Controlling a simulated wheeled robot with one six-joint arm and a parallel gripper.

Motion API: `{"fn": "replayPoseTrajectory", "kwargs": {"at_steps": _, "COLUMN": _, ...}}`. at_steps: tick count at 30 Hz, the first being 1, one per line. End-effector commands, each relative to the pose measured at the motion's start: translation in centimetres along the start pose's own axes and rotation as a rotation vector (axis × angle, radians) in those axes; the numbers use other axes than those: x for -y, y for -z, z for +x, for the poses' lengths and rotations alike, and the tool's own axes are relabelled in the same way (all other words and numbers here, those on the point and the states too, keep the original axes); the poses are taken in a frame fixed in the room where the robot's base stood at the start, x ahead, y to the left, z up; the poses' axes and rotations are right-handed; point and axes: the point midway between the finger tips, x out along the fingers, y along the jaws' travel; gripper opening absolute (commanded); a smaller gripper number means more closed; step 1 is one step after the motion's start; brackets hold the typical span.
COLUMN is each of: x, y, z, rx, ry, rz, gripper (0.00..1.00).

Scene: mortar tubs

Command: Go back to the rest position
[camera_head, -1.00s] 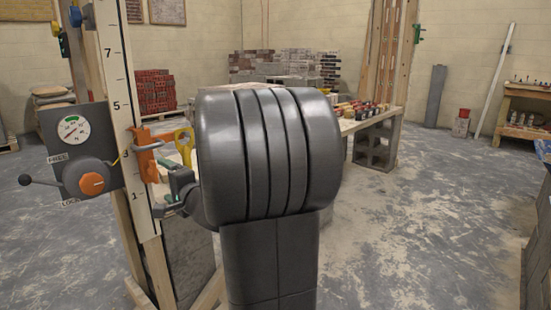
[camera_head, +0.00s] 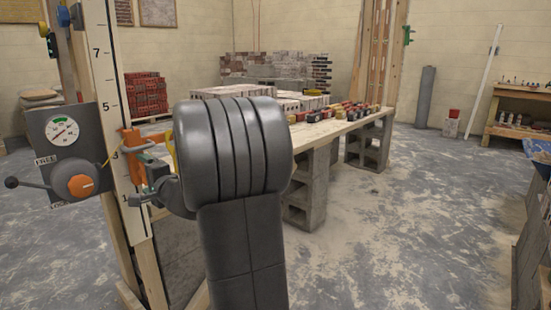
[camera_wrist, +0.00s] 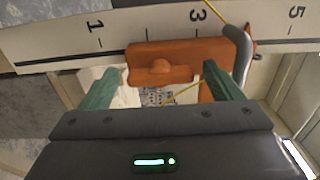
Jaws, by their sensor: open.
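My gripper (camera_wrist: 163,82) is open in the wrist view, its two green fingers spread apart with nothing held between them. Beyond the fingers is an orange slide clamp (camera_wrist: 160,65) on a numbered white scale board (camera_wrist: 150,25); I cannot tell the gap to it. In the head view my gripper (camera_head: 152,183) is partly hidden by my dark arm, close to the scale board (camera_head: 110,80) and just below the orange clamp (camera_head: 131,142).
A grey gauge box (camera_head: 66,150) with an orange knob and lever stands left of the board. A plank table (camera_head: 335,128) on concrete blocks, bearing bricks and tools, stands behind my arm. Open floor (camera_head: 400,235) lies to the right. A workbench (camera_head: 518,115) stands far right.

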Motion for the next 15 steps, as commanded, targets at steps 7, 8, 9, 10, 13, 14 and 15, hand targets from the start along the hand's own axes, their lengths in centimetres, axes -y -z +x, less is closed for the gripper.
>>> {"fn": "replayPoseTrajectory", "kwargs": {"at_steps": 7, "x": 0.1, "y": 0.1, "z": -3.3, "rx": -0.002, "ry": 0.000, "rz": -0.014, "gripper": 0.85}}
{"fn": "replayPoseTrajectory", "kwargs": {"at_steps": 8, "x": 0.2, "y": 0.1, "z": -3.9, "rx": -0.002, "ry": 0.001, "rz": -0.014, "gripper": 0.85}}
{"fn": "replayPoseTrajectory", "kwargs": {"at_steps": 9, "x": 0.2, "y": 0.2, "z": -4.7, "rx": -0.004, "ry": 0.000, "rz": -0.014, "gripper": 0.85}}
{"fn": "replayPoseTrajectory", "kwargs": {"at_steps": 10, "x": 0.2, "y": 0.1, "z": -5.3, "rx": -0.003, "ry": 0.000, "rz": -0.014, "gripper": 0.85}}
{"fn": "replayPoseTrajectory", "kwargs": {"at_steps": 13, "x": 0.2, "y": 0.1, "z": -7.3, "rx": -0.004, "ry": 0.001, "rz": -0.014, "gripper": 0.85}}
{"fn": "replayPoseTrajectory", "kwargs": {"at_steps": 14, "x": 0.2, "y": 0.1, "z": -8.0, "rx": -0.003, "ry": 0.001, "rz": -0.014, "gripper": 0.85}}
{"fn": "replayPoseTrajectory", "kwargs": {"at_steps": 15, "x": 0.2, "y": 0.1, "z": -8.8, "rx": -0.004, "ry": 0.001, "rz": -0.014, "gripper": 0.85}}
